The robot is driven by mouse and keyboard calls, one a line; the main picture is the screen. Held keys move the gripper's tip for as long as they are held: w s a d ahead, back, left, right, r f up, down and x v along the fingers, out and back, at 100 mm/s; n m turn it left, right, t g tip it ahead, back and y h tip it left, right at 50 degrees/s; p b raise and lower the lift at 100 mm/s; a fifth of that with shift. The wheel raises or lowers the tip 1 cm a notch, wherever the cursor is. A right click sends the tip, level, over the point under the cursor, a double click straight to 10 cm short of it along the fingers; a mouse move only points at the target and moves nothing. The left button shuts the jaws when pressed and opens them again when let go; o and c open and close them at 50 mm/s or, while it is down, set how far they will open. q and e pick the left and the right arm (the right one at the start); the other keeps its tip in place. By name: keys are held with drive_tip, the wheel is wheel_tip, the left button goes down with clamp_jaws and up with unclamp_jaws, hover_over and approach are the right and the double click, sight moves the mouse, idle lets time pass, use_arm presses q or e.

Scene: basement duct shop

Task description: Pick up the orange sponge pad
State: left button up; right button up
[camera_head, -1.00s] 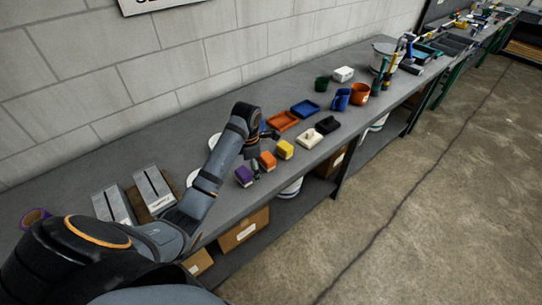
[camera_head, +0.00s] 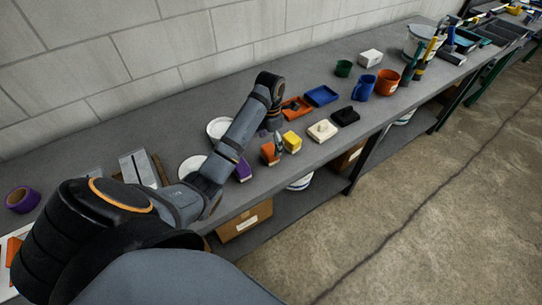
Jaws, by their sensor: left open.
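The orange sponge pad (camera_head: 268,156) lies on the grey bench near its front edge. It sits between a purple sponge (camera_head: 243,171) on its left and a yellow sponge (camera_head: 292,142) on its right. My left gripper (camera_head: 273,141) is open and points down at the orange sponge pad, its fingers at or just above it. A grey finger shows between the orange and yellow sponges. I cannot tell whether the fingers touch the pad. My right gripper is not in view.
Behind the gripper are an orange tray (camera_head: 301,110) and a blue tray (camera_head: 321,95). A cream block (camera_head: 322,130) and a black block (camera_head: 346,116) lie to the right. White plates (camera_head: 219,127) lie left of my arm. Mugs and tools stand further along the bench.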

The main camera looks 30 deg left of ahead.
sight(270, 149)
use_arm(q)
drive_tip(key=shift+s+f+b, duration=0.15)
drive_tip(key=shift+f+b, duration=0.05)
drive_tip(key=shift+b, duration=0.1)
drive_tip(key=f+b, duration=0.1)
drive_tip(key=f, duration=0.1)
drive_tip(key=s+f+b, duration=0.1)
drive_tip(key=shift+d+b, duration=0.3)
drive_tip(key=shift+b, duration=0.05)
drive_tip(key=shift+w+f, duration=0.25)
drive_tip(key=shift+f, duration=0.4)
drive_tip(key=shift+s+r, duration=0.1)
drive_tip(key=shift+s, duration=0.05)
drive_tip(key=c, duration=1.3)
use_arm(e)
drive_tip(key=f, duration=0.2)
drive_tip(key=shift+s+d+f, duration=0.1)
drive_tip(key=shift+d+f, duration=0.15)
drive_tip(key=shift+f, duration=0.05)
use_arm(q)
drive_tip(key=shift+p, duration=0.3)
